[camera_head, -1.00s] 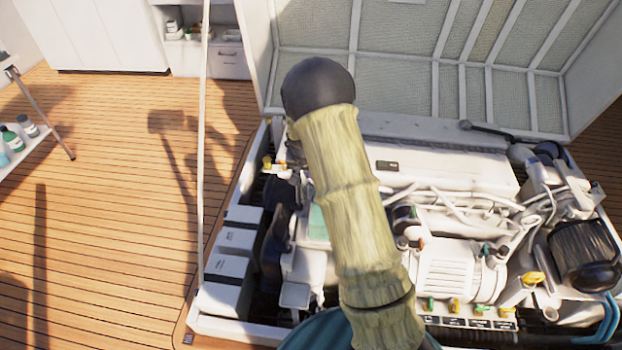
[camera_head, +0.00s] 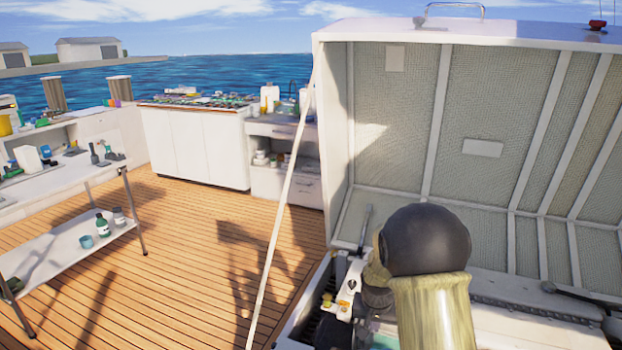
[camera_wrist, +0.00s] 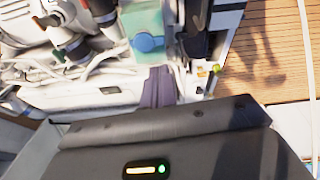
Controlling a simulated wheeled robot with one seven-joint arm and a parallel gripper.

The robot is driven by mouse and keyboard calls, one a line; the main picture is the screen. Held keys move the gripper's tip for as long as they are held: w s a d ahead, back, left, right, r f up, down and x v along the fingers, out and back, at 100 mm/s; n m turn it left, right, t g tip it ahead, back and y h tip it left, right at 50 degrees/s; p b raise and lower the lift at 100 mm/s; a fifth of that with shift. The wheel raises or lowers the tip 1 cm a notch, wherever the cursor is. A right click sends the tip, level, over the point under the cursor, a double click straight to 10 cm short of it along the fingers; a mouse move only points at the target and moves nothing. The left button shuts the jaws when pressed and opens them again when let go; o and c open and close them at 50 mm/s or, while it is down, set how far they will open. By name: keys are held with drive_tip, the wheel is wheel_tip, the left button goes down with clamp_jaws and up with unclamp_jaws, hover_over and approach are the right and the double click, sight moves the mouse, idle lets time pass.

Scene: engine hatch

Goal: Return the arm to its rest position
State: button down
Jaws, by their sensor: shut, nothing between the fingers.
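My arm shows at the lower right in the head view, with a dark round joint above a pale ribbed sleeve. My gripper is not clearly seen there, as the arm hides what lies beyond it. In the wrist view my gripper (camera_wrist: 160,85) has its two dark fingers together, shut and empty. The fingers point over the engine bay, near a turquoise-and-clear container (camera_wrist: 148,42). I cannot tell how far they are from it.
The raised engine hatch lid (camera_head: 480,150) stands behind the arm. The wooden deck (camera_head: 190,240) is open on the left, with a shelf table (camera_head: 70,240) and white cabinets (camera_head: 195,148) beyond.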

drive_tip(key=s+a+r+n+y, duration=0.15)
drive_tip(key=s+r, duration=0.25)
drive_tip(key=s, duration=0.7)
drive_tip(key=s+r+n, duration=0.2)
drive_tip(key=s+r, duration=0.3)
drive_tip(key=s, duration=0.6)
wheel_tip(320, 180, up, 19)
drive_tip(key=p, duration=1.9)
drive_tip(key=shift+a+p, duration=0.15)
drive_tip(key=shift+p, duration=0.15)
drive_tip(key=shift+s, duration=0.1)
